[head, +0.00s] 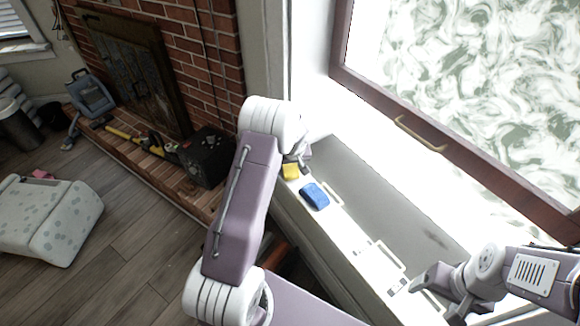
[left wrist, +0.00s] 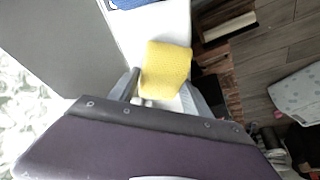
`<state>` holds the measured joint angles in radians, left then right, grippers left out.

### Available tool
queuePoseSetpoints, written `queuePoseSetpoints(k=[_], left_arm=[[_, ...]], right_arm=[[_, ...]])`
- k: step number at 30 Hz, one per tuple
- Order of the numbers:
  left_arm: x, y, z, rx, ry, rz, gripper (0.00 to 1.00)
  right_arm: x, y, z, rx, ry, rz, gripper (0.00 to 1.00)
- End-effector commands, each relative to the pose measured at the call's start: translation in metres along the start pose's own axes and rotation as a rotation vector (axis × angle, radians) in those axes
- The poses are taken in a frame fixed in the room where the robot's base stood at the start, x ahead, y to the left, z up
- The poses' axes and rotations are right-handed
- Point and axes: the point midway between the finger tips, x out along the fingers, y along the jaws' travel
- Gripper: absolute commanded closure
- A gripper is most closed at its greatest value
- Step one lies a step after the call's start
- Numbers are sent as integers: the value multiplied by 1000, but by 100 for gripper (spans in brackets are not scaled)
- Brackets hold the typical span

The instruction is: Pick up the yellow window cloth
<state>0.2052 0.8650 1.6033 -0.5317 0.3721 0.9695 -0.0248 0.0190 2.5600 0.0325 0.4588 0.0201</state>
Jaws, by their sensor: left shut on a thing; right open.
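The yellow window cloth (head: 291,171) lies at the far end of the white window ledge (head: 345,240). In the left wrist view the cloth (left wrist: 166,70) is between the two fingers of my left gripper (left wrist: 163,92). In the head view my left gripper (head: 300,158) is at the cloth, partly hidden behind my arm's wrist. It is shut on the cloth, which still appears at ledge height; I cannot tell if it is clear of the surface. My right gripper (head: 437,292) is open and empty over the near part of the ledge at the lower right.
A blue cloth or sponge (head: 314,195) lies on the ledge close to the yellow cloth. The window frame (head: 440,150) with a brass handle (head: 420,134) stands at the right. A black box (head: 205,157) is on the brick hearth (head: 150,158). A spotted ottoman (head: 48,218) stands on the wooden floor.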

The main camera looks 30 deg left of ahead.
Motion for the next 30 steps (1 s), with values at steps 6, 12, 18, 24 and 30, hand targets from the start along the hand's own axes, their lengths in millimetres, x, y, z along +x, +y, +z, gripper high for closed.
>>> queuePoseSetpoints(k=[6,12,18,24,30], left_arm=[[-37,0,-16,-2,4,2,89],[-71,37,5,4,3,4,89],[-107,70,23,3,2,4,89],[-125,85,32,0,0,1,89],[-127,87,33,-2,-1,0,89]], right_arm=[[-10,0,-1,0,0,0,22],[-3,0,0,0,0,0,22],[-4,0,0,0,0,0,22],[-4,0,0,0,0,0,22],[-4,0,0,0,0,0,22]])
